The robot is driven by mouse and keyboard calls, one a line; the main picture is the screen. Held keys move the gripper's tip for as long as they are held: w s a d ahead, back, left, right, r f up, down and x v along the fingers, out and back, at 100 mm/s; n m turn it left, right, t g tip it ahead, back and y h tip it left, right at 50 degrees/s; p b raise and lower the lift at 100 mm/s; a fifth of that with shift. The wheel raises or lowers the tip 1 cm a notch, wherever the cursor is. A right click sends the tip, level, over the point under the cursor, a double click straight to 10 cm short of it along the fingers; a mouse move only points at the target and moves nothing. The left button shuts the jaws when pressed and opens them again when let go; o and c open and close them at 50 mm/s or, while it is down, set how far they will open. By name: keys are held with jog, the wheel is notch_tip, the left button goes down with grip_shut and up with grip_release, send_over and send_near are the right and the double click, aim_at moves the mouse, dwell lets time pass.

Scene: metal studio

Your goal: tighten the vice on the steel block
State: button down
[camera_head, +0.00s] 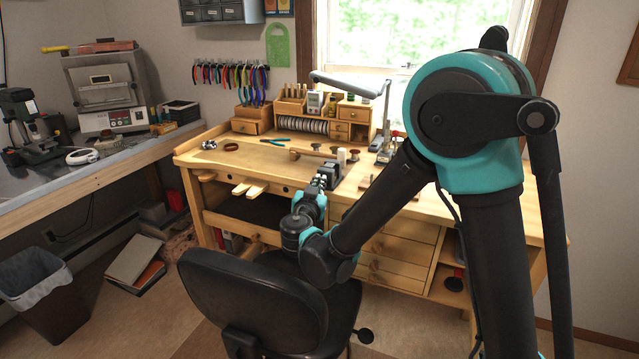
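My arm reaches over the chair to the front edge of the wooden workbench (225,160). My gripper (326,181) is at that edge, small and seen from behind. A small dark and grey metal form (331,170) sits right at the gripper's tip and looks like the vice. I cannot tell whether they touch. The steel block cannot be made out; the gripper and the metal form may hide it. The gripper's fingers are too small and covered to show whether they are open or shut.
A wooden-handled hammer (312,153) and blue pliers (273,142) lie on the bench. Wooden drawers and a rack (300,115) stand behind, with a desk lamp (345,84). A black chair (262,305) stands in front. A bin (45,300) is at left.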

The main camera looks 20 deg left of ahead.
jog(key=shift+n, duration=0.3)
jog(key=n, duration=0.2)
jog(key=a+n, duration=0.1)
jog(key=n, duration=0.1)
jog(key=shift+w+g, duration=0.1)
jog(key=shift+g, duration=0.3)
jog(key=n+h, duration=0.1)
jog(key=n, duration=0.3)
jog(key=a+f+n+g+h, duration=0.1)
jog(key=n+h, duration=0.1)
jog(key=n, duration=0.3)
jog(key=f+n+h, duration=0.1)
jog(key=n, duration=0.3)
jog(key=shift+a+f+n, duration=0.2)
jog(key=shift+f+n, duration=0.05)
jog(key=shift+n, duration=0.15)
dwell(0.5)
jog(key=c, duration=1.9)
grip_release()
jog(key=shift+w, duration=0.1)
jog(key=shift+o, duration=1)
